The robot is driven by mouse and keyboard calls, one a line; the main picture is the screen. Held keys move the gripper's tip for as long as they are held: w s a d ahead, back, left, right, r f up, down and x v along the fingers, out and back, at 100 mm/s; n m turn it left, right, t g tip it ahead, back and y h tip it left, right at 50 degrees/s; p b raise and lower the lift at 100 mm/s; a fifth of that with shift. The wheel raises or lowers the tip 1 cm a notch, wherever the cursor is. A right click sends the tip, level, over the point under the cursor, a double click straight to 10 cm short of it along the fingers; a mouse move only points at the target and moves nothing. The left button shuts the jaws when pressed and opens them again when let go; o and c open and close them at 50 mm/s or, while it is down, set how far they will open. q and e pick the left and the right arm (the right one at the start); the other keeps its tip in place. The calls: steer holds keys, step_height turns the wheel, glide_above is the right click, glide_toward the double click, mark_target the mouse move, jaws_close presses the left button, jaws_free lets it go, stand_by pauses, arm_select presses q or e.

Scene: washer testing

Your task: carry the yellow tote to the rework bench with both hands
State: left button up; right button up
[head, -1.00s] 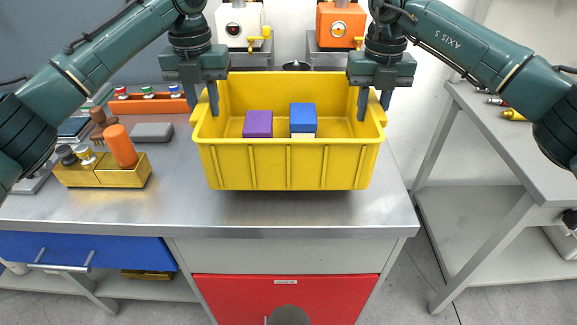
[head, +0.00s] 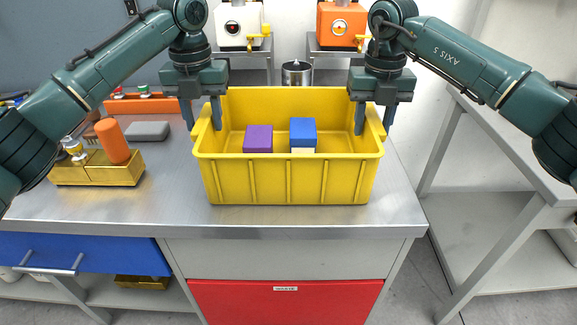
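The yellow tote (head: 288,180) sits upright on the steel-topped bench (head: 320,221), near its front edge. Inside it are a purple block (head: 258,139) and a blue block (head: 303,132) above a pale one (head: 303,150). My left gripper (head: 201,120) has its fingers on either side of the tote's left wall, spread with a gap around it. My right gripper (head: 374,122) straddles the right wall the same way. Both look open. Whether any finger touches the tote is too fine to tell.
A brass-coloured holder (head: 98,170) with an orange-handled tool (head: 113,141) and a grey block (head: 147,131) are left of the tote. A metal cup (head: 297,73) stands behind it. A grey table (head: 500,125) is at right, across a floor gap.

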arm_select(q)
steer(key=shift+o, duration=0.7)
steer(key=shift+d, duration=0.1)
arm_select(e)
steer(key=shift+o, duration=0.7)
steer(key=shift+a, duration=0.1)
arm_select(q)
steer(key=shift+r, duration=0.1)
arm_select(e)
steer(key=shift+r, duration=0.15)
arm_select(q)
step_height(320, 180, up, 12)
arm_select(e)
step_height(320, 180, up, 12)
